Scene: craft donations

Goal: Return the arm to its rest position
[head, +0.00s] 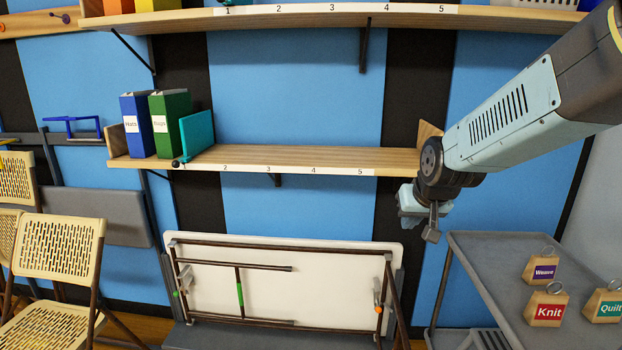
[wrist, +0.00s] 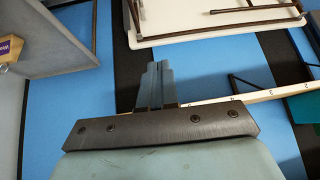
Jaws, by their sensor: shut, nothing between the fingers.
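My arm reaches in from the right side of the head view, in front of the right end of the middle shelf (head: 330,161). My gripper (head: 410,203) hangs at the arm's end, just below that shelf end and above the left side of the grey cart. Its fingertips are hard to make out in the head view. In the wrist view my gripper (wrist: 157,72) shows its blue-grey fingers pressed together, with nothing between them. That view is upside down, with the shelf edge (wrist: 270,97) behind the fingers.
A blue binder (head: 136,126), a green binder (head: 171,125) and a teal bookend (head: 197,133) stand at the shelf's left. Tagged blocks for Weave (head: 541,270), Knit (head: 545,305) and Quilt (head: 604,303) sit on the grey cart (head: 490,262). A folded table (head: 215,255) leans below the shelf.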

